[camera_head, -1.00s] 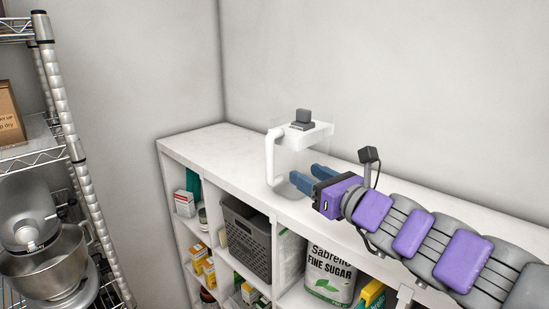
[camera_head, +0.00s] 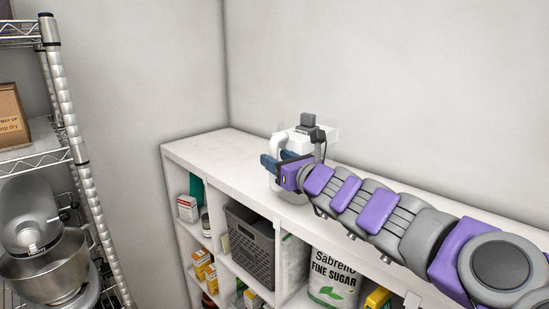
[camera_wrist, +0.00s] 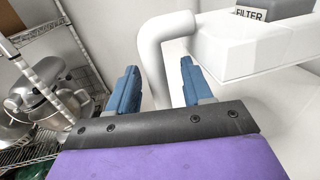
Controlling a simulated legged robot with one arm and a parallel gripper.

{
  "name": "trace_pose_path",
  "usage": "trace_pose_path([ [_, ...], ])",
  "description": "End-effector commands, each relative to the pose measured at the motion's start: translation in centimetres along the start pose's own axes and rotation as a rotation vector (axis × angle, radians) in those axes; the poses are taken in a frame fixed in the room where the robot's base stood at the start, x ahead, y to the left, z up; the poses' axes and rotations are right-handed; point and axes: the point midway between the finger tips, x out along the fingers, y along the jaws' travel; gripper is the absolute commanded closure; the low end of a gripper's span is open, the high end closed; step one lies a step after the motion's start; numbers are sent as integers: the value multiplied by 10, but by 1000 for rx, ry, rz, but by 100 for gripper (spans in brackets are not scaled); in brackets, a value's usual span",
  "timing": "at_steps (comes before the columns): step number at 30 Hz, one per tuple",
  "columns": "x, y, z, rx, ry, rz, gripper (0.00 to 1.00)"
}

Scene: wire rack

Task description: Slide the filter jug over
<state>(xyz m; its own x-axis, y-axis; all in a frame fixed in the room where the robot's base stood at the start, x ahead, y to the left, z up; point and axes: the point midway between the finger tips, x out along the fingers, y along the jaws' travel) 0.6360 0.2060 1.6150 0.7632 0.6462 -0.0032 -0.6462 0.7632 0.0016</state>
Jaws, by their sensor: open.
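The filter jug (camera_head: 299,138) stands upright on top of the white shelf unit (camera_head: 227,158). It has a clear body, a white upper part, a white handle on its left and a dark grey knob. In the wrist view, the jug's white top (camera_wrist: 255,48) fills the upper right, with a "FILTER" label on the grey part. My gripper (camera_head: 278,160) is open at the handle side. In the wrist view, the handle (camera_wrist: 153,62) runs down between the two blue fingers of my gripper (camera_wrist: 160,72). I cannot tell if either finger touches it. My gripper and arm partly hide the jug's lower body.
The shelf top is bare left of the jug. Cubbies below hold a grey basket (camera_head: 249,245), a sugar bag (camera_head: 331,278) and small boxes. A wire rack (camera_head: 62,95) with a stand mixer (camera_head: 45,245) is at the left. Walls stand behind.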

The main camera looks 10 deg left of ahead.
Motion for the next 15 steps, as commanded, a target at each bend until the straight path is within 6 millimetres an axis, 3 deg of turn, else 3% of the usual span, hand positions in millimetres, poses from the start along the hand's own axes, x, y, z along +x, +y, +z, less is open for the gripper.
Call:
trace_pose_path([
  [6, 14, 3, 1, -2, -1, 4, 50],
  [15, 15, 2, 1, -1, -2, 4, 50],
])
